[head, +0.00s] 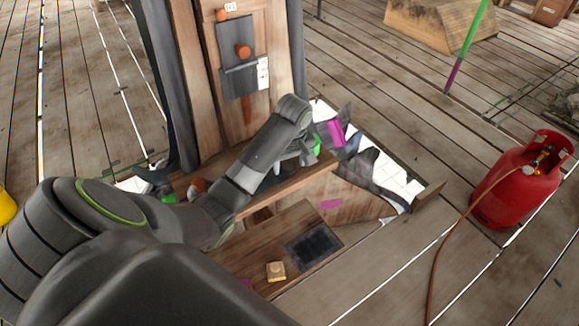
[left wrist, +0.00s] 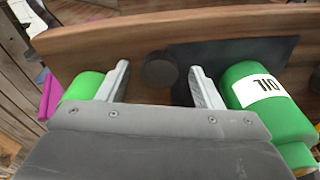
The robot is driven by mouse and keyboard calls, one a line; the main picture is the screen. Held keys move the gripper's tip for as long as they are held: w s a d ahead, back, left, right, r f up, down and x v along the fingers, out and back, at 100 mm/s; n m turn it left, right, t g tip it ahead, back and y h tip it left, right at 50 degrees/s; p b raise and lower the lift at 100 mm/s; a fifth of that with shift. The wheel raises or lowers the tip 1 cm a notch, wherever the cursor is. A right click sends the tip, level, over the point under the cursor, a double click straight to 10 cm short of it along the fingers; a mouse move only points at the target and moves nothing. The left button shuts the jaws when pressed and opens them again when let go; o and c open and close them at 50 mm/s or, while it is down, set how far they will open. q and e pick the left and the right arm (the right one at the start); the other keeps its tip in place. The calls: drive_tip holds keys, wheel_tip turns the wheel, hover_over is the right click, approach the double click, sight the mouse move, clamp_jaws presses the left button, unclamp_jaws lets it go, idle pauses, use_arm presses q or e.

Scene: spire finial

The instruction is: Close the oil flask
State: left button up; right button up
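The oil flask (left wrist: 245,75) is green with a white OIL label and shows at the right of the left wrist view, just outside my right-hand finger. Whether its mouth is capped cannot be seen. My left gripper (left wrist: 161,75) is open over the wooden bench, its fingers apart. A dark round cap-like piece (left wrist: 160,70) sits between the fingertips; I cannot tell if they touch it. In the head view my left gripper (head: 300,152) is at the bench's right part, and my arm hides much of the bench. My right gripper is not in view.
A green cylinder (left wrist: 82,88) stands just left of the fingers, with a magenta piece (left wrist: 50,96) beyond it. A wooden cabinet panel (head: 207,80) rises behind the bench. A red gas bottle (head: 515,190) with a hose stands right. Plank floor is open front right.

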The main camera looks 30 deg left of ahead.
sight(290, 166)
use_arm(q)
drive_tip(key=c, duration=1)
drive_tip(key=shift+r, duration=0.55)
wheel_tip(290, 166, up, 9)
drive_tip(key=p, duration=0.7)
drive_tip(key=shift+p, duration=0.4)
